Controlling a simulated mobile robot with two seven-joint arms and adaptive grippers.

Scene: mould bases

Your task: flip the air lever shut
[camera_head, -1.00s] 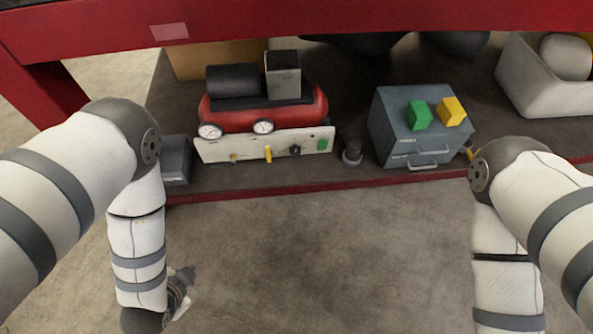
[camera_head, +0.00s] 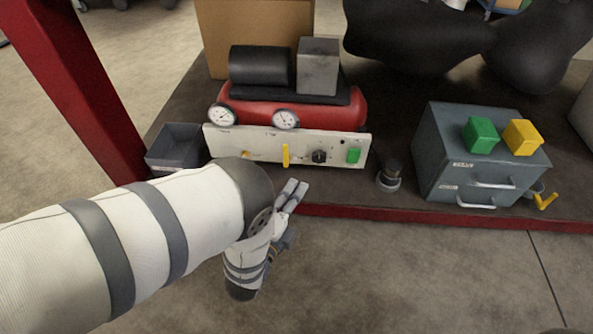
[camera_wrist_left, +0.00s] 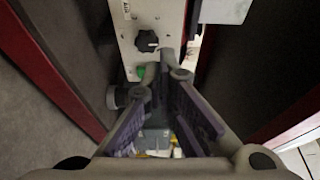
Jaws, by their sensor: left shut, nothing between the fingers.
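The air lever (camera_head: 285,155) is a yellow bar on the white panel (camera_head: 222,143) at the front of the red compressor (camera_head: 345,112). It stands upright in the head view, left of a black knob (camera_head: 319,157). My left gripper (camera_head: 292,190) is in front of and below the panel in the head view, apart from the lever. Its fingers are together and empty. In the left wrist view my left gripper (camera_wrist_left: 166,70) points at the panel (camera_wrist_left: 172,18), near the black knob (camera_wrist_left: 147,41). I cannot make out the lever there. My right gripper is out of view.
A green button (camera_head: 353,155) is right of the knob. A short dark cylinder (camera_head: 389,177) stands beside the panel. A grey cabinet (camera_head: 440,160) bears green and yellow blocks. A second yellow handle (camera_head: 544,201) is at its right. A red post (camera_head: 75,90) rises at left.

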